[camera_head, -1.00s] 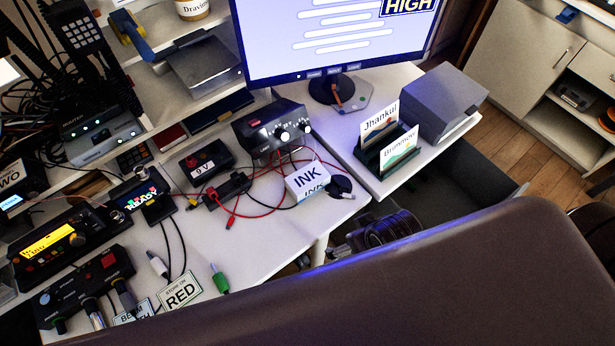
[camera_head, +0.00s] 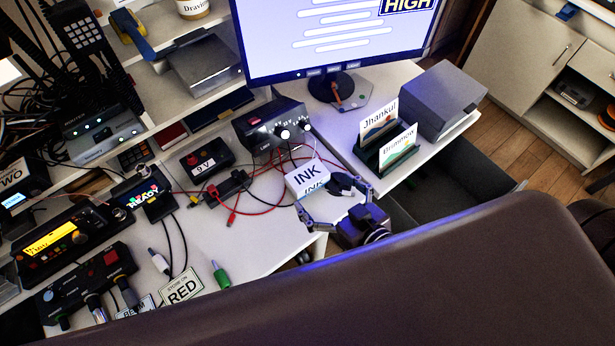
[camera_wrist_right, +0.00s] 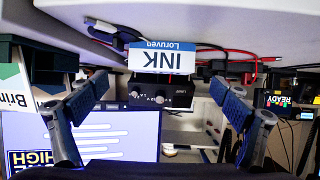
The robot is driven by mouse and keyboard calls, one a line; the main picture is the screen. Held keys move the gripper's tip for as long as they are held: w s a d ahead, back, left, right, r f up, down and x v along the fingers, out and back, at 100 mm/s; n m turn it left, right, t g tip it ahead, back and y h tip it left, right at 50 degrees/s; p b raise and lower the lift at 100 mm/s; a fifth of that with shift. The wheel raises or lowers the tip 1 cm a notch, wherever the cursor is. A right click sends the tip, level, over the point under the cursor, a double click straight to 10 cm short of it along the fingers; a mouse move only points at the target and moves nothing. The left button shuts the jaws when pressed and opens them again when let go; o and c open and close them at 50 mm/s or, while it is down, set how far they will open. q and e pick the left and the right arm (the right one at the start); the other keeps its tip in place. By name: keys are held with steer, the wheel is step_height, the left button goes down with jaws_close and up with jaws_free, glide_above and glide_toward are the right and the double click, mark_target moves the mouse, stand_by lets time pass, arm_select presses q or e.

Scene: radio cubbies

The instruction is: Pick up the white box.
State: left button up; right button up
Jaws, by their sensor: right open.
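The white box (camera_head: 307,176), marked INK, sits near the front edge of the white desk (camera_head: 235,247), among cables. In the right wrist view the box (camera_wrist_right: 162,58) appears upside down, between and beyond the two fingers. My right gripper (camera_head: 320,199) is open at the desk's front edge, just in front of the box. Its fingers are spread, with one toward each side of the box. It also shows in the right wrist view (camera_wrist_right: 160,88), with nothing between the fingertips. My left gripper is not in view.
Red and black cables lie around the box, and a black power supply (camera_head: 270,128) stands behind it. A card holder (camera_head: 388,150) and a grey box (camera_head: 445,100) stand to the right. A monitor (camera_head: 335,38) is at the back. A brown surface (camera_head: 400,290) fills the foreground.

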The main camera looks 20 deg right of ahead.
mark_target(310, 178)
steer(key=shift+a+r, duration=0.1)
steer(key=shift+a, duration=0.2)
steer(key=shift+w+a+f+y, duration=0.2)
steer(key=shift+w+a+y, duration=0.1)
steer(key=shift+w, duration=0.3)
steer(key=shift+d+p+x, duration=0.2)
steer(key=shift+p+x, duration=0.1)
steer(key=shift+x, duration=1.3)
steer(key=shift+d+p+x, duration=0.15)
steer(key=shift+p+x, duration=0.15)
steer(key=shift+x, duration=1.25)
steer(key=shift+w, duration=0.15)
steer(key=c, duration=1.3)
